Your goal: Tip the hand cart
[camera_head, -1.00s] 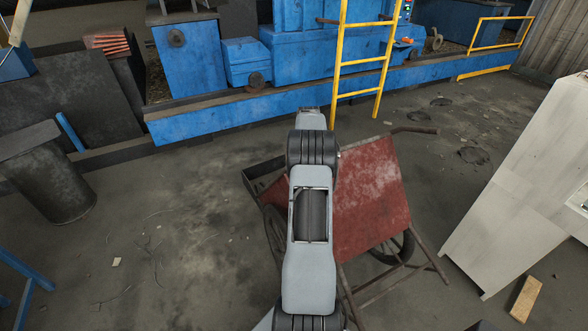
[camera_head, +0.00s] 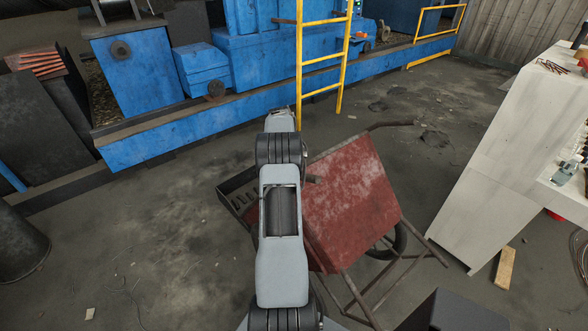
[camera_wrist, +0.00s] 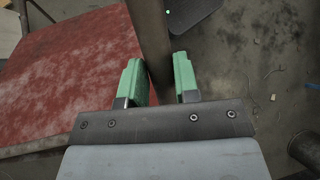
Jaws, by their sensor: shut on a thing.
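The hand cart (camera_head: 350,205) has a worn red panel, a dark metal frame, wheels and a long handle bar. It stands tilted on the floor right of my arm in the head view. Its red panel fills the left of the wrist view (camera_wrist: 70,80). My gripper (camera_wrist: 160,78) has green fingers, which are shut on a dark metal bar of the cart (camera_wrist: 152,35) running between them. In the head view my own arm hides the gripper and part of the cart's left side.
A white cabinet (camera_head: 480,190) stands close right of the cart, with a wood block (camera_head: 505,268) on the floor. A blue machine (camera_head: 190,125) with a yellow ladder (camera_head: 322,58) lies behind. A dark bin (camera_head: 20,245) is at left. The floor between bin and cart is mostly clear.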

